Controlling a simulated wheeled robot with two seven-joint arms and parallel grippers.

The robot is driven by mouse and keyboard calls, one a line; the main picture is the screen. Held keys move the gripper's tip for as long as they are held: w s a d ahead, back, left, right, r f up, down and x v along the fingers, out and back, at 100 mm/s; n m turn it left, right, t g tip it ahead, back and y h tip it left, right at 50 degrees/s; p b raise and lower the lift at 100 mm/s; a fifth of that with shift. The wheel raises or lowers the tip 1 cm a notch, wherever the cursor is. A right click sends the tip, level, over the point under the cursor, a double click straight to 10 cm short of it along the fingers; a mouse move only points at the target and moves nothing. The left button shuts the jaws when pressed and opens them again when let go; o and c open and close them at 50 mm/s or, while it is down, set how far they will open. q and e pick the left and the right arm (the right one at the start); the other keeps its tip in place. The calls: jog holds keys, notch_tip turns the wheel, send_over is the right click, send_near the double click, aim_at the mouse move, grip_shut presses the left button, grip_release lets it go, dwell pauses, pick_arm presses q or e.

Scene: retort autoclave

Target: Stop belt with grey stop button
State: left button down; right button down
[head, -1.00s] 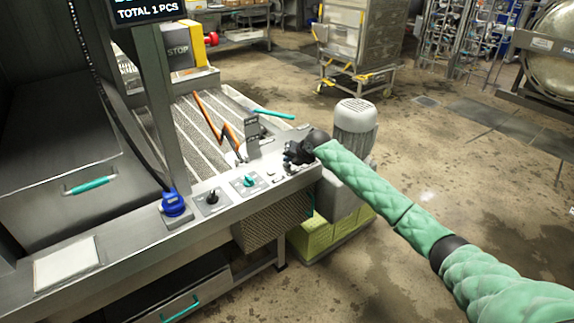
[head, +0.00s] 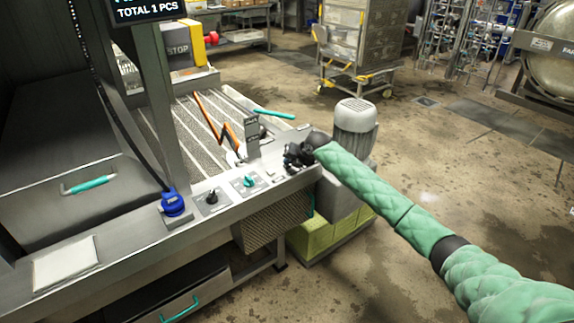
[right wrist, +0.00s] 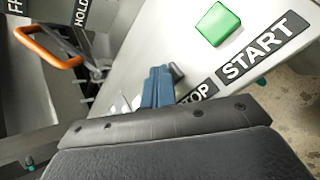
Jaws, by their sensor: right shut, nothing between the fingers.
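My right gripper (head: 290,160) is at the right end of the metal control ledge (head: 137,238) in the head view. In the right wrist view its blue fingers (right wrist: 157,88) are closed together with nothing between them, low over the panel by the partly covered STOP label (right wrist: 196,95). The grey stop button cannot be made out clearly; the fingers and gripper body cover that spot, so I cannot tell if they touch it. A square green button (right wrist: 218,24) sits beside the START label (right wrist: 258,45). My left gripper is not in view.
Along the ledge are a teal knob (head: 249,181), a black knob (head: 211,197) and a blue round control (head: 173,205). An orange handle (right wrist: 48,48) and a HOLD label (right wrist: 82,12) are left of the fingers. A grey motor (head: 355,128) stands right of the ledge.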

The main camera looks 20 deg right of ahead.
aim_at(289, 166)
jog(key=shift+r, duration=0.1)
jog(key=shift+r+p, duration=0.45)
jog(key=shift+r, duration=0.4)
jog(key=shift+r+p, duration=1.35)
jog(key=shift+r, duration=1.15)
